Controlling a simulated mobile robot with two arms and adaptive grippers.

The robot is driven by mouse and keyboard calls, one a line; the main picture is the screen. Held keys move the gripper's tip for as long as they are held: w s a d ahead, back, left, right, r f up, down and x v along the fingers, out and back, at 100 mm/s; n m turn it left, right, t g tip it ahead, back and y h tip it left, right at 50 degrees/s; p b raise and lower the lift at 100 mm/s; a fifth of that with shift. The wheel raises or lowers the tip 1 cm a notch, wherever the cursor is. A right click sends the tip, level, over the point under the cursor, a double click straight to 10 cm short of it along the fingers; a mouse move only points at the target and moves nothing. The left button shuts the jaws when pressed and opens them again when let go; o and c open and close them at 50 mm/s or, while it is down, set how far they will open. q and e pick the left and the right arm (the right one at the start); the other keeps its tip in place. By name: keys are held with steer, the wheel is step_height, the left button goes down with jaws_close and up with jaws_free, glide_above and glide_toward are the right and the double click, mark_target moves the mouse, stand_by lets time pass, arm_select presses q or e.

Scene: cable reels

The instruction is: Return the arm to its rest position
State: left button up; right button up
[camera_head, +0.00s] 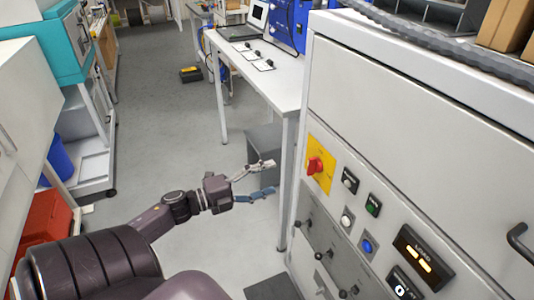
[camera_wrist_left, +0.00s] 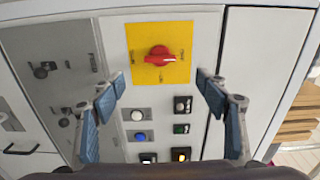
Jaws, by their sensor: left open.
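My left gripper (camera_head: 268,178) reaches in from the left in the head view. It is open and empty, with its fingers spread apart, a short way left of the grey machine cabinet (camera_head: 400,140). In the left wrist view, the two fingers of my left gripper (camera_wrist_left: 160,110) frame the cabinet's control panel. A red rotary switch (camera_wrist_left: 159,57) on a yellow plate (camera_wrist_left: 180,30) lies beyond and between the fingertips, apart from them. The red switch also shows in the head view (camera_head: 315,165). My right gripper is in neither view.
The panel carries a blue button (camera_head: 367,246), a green button (camera_head: 373,206) and a lit display (camera_head: 420,256). A white table (camera_head: 262,80) with devices stands behind. A red box (camera_head: 45,222) and a white cabinet (camera_head: 30,90) are at left. The floor between is mostly clear.

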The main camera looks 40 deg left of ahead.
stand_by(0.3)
